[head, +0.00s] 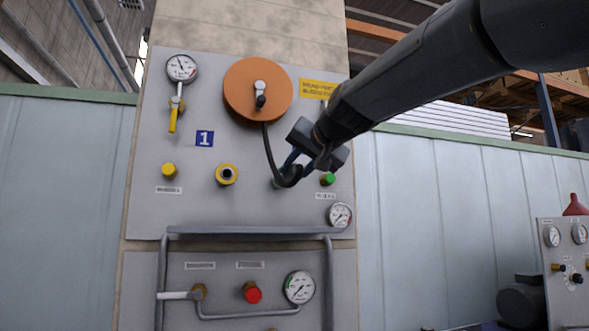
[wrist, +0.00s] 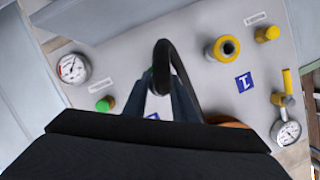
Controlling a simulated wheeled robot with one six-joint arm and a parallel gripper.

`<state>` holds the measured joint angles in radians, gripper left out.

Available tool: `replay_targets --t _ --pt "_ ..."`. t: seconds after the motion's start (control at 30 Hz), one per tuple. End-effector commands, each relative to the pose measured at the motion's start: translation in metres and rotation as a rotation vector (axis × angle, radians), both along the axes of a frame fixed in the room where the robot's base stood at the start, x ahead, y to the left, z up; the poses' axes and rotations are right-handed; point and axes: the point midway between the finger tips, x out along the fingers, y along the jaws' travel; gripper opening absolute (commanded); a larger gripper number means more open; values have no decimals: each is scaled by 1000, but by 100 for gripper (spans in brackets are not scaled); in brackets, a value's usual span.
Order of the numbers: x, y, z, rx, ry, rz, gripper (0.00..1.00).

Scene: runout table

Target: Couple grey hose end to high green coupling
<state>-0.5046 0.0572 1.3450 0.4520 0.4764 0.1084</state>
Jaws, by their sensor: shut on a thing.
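My gripper (head: 292,168) is shut on the hose end in front of the upper grey panel. The dark hose (head: 268,148) hangs from the orange reel and bends up into the jaws. In the wrist view the hose (wrist: 178,66) loops over between the fingers (wrist: 166,98). The grey hose end itself is mostly hidden by the hose bend and the fingers.
The orange reel (head: 245,92) is above left of my gripper. A yellow coupling (head: 227,174) and a yellow knob (head: 169,170) are to the left. A gauge (head: 340,215) is below the green coupling. A grey pipe rail (head: 250,231) crosses below.

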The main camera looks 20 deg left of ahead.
Motion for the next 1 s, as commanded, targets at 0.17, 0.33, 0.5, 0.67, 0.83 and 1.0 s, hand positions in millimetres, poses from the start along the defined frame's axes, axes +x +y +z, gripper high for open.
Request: replay_targets --t 0.17,0.33,0.5,0.67,0.83,1.0 --pt "3 2 1 1 -2 0 0" --pt "7 4 2 1 -2 0 0" --pt "10 6 2 1 -2 0 0" --pt "13 8 1 0 -1 -1 0" --pt "16 10 1 1 -2 0 0" --pt "18 11 2 1 -3 0 26"
